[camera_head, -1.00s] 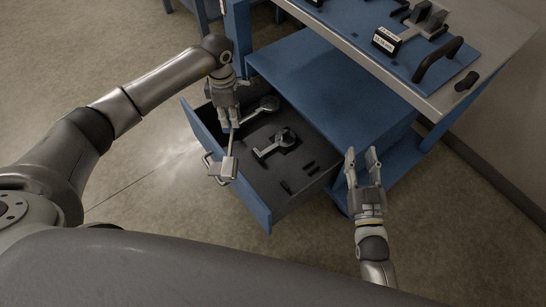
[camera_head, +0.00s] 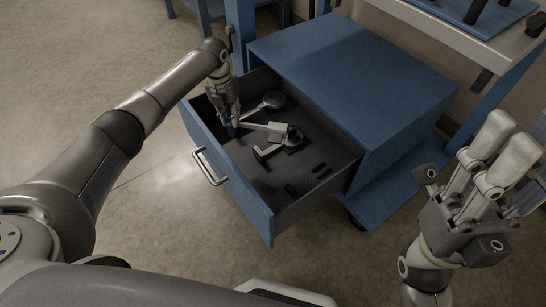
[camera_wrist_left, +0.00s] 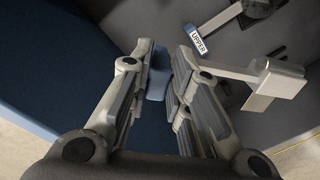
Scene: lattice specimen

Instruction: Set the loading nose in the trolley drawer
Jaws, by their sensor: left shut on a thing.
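My left gripper (camera_head: 232,118) is inside the open trolley drawer (camera_head: 240,195), near its left end. It is shut on the loading nose, whose metal block (camera_head: 277,131) sits at the end of a thin rod pointing right, low over the drawer floor. In the left wrist view, the blue grip of the loading nose (camera_wrist_left: 156,85) is between the fingers (camera_wrist_left: 165,62), and its block (camera_wrist_left: 275,85) is at the right. Whether it touches the floor is unclear. My right gripper (camera_head: 508,145) is open and empty, right of the trolley.
A rod tool with a round head (camera_head: 272,100) lies behind the loading nose; its blue end reads "UPPER" (camera_wrist_left: 198,40). A dark round-topped fitting (camera_head: 290,138) lies close beside the block. The drawer's front right floor holds only small dark pieces. A bench (camera_head: 455,25) stands behind.

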